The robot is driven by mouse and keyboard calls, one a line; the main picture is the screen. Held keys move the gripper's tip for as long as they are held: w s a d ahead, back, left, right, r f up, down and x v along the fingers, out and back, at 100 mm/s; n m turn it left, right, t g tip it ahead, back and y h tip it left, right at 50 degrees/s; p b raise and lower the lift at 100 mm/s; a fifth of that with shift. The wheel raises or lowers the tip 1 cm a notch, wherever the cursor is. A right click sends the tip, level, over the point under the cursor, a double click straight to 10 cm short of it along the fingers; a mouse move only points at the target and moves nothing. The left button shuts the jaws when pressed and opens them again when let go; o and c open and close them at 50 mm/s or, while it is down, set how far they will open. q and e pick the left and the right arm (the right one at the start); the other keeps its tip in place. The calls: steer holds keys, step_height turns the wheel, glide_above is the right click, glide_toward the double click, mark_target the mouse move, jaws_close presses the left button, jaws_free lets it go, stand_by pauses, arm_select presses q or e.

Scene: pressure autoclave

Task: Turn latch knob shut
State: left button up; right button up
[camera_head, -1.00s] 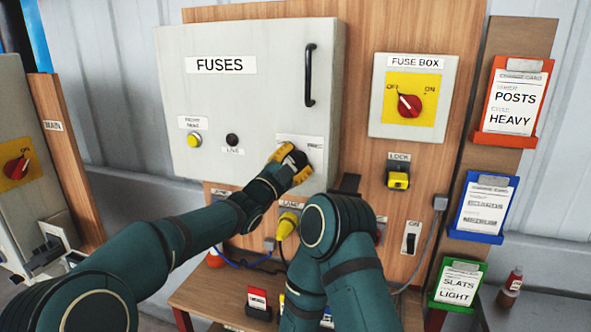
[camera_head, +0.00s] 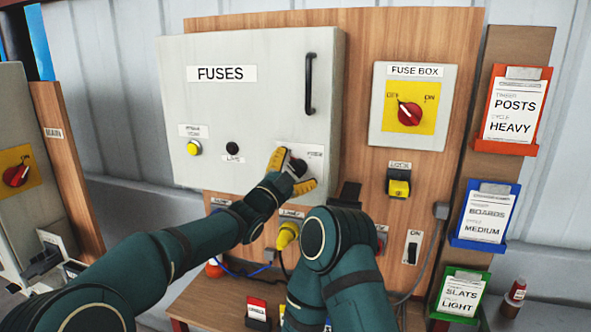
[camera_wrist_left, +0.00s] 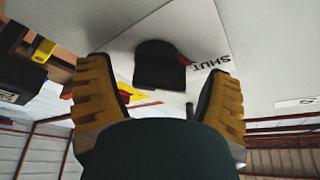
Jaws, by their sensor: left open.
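The grey fuse cabinet (camera_head: 230,120) has a white plate (camera_head: 313,155) at its lower right. In the left wrist view a dark knob (camera_wrist_left: 160,62) stands on this plate, beside the printed word SHUT (camera_wrist_left: 208,64). My left gripper (camera_head: 293,172) is at the plate, its yellow fingers spread apart. In the wrist view the open fingers (camera_wrist_left: 162,78) lie left and right of the knob, with gaps showing on both sides. In the head view the gripper largely hides the knob. My right arm is folded low in the middle; its gripper does not show.
The fuse box with a red switch (camera_head: 409,114) is right of the cabinet. A yellow lock (camera_head: 398,187), a yellow lamp plug (camera_head: 287,235) and a rocker switch (camera_head: 412,247) are below. Card holders (camera_head: 486,219) line the right. A wooden table (camera_head: 215,297) stands underneath.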

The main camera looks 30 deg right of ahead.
arm_select(q)
steer(key=shift+f, duration=0.1)
steer(key=v, duration=1.2)
stand_by(0.4)
steer(key=a+f+n+y, duration=0.6)
steer(key=a+f, duration=0.4)
steer(key=f, duration=0.5)
steer(key=a+f+n+y, duration=0.6)
steer(key=a+f, duration=0.4)
steer(key=f, duration=0.5)
steer(key=s+a+f+n+g+y, duration=0.1)
steer(key=s+a+f+n+g, duration=0.2)
steer(key=s+a+f+n, duration=0.3)
steer(key=s+a+f+n+g+y, duration=0.2)
steer(key=s+a+f+n, duration=0.4)
steer(key=s+a+f, duration=0.4)
steer(key=s+a+g, duration=0.1)
steer(key=s, duration=0.5)
steer(key=shift+f+g+y, duration=0.3)
steer(key=shift+f+g, duration=0.05)
steer(key=shift+g, duration=0.05)
